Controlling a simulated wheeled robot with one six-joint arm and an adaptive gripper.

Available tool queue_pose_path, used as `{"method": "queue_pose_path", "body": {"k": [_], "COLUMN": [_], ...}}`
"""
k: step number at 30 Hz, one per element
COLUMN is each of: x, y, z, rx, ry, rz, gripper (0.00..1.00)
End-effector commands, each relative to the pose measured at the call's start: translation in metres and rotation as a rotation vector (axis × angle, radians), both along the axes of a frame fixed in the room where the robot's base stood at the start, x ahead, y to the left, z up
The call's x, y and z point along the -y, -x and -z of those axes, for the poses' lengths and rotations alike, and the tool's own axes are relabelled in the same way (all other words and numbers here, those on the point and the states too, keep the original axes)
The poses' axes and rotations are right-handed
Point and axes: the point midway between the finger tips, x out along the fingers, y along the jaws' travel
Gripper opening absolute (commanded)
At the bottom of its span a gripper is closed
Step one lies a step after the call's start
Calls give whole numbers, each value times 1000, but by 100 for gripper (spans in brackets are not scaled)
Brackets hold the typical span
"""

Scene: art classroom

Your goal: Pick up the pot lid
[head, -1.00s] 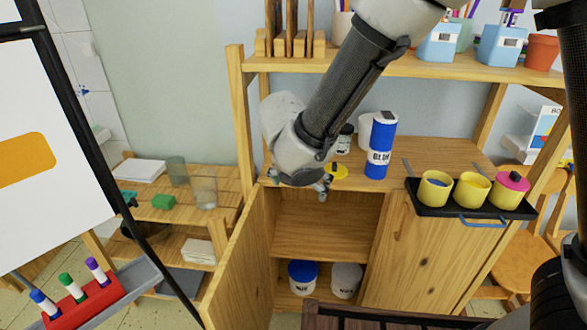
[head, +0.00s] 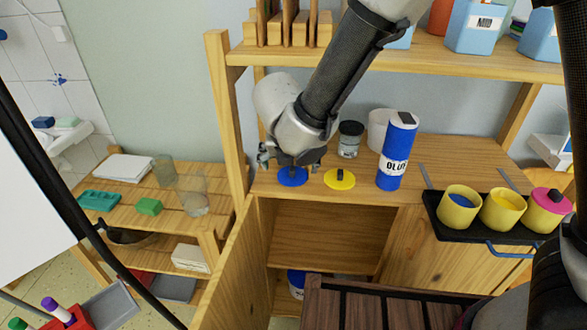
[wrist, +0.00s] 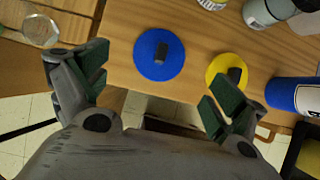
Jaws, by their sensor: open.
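Two flat round lids with dark knobs lie apart on the wooden cabinet top: a blue lid (head: 293,177) and, to its right, a yellow lid (head: 340,179). In the wrist view, the blue lid (wrist: 159,53) sits between the spread fingers and a little beyond them. The yellow lid (wrist: 227,73) is partly behind the right finger. A pink lid (head: 555,197) sits on a yellow pot at the right. My gripper (head: 283,160) is open and empty, close to the blue lid. It also shows in the wrist view (wrist: 155,85).
A blue bottle (head: 391,165) and a jar (head: 350,140) stand behind and right of the lids. A black tray (head: 438,213) holds yellow pots. The cabinet door (head: 232,270) stands open below. A shelf (head: 420,55) runs above, behind my arm.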

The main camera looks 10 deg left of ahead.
Motion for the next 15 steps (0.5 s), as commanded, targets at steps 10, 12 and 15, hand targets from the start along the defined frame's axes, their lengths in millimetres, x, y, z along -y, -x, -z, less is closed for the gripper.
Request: {"method": "queue_pose_path", "body": {"k": [10,12,15], "x": [0,-1,-2], "y": [-27,-33,-38], "z": [36,45,53], "rx": [-3,-3,-3], "ry": [4,3,3], "rz": [3,3,1], "gripper": [95,95,95]}}
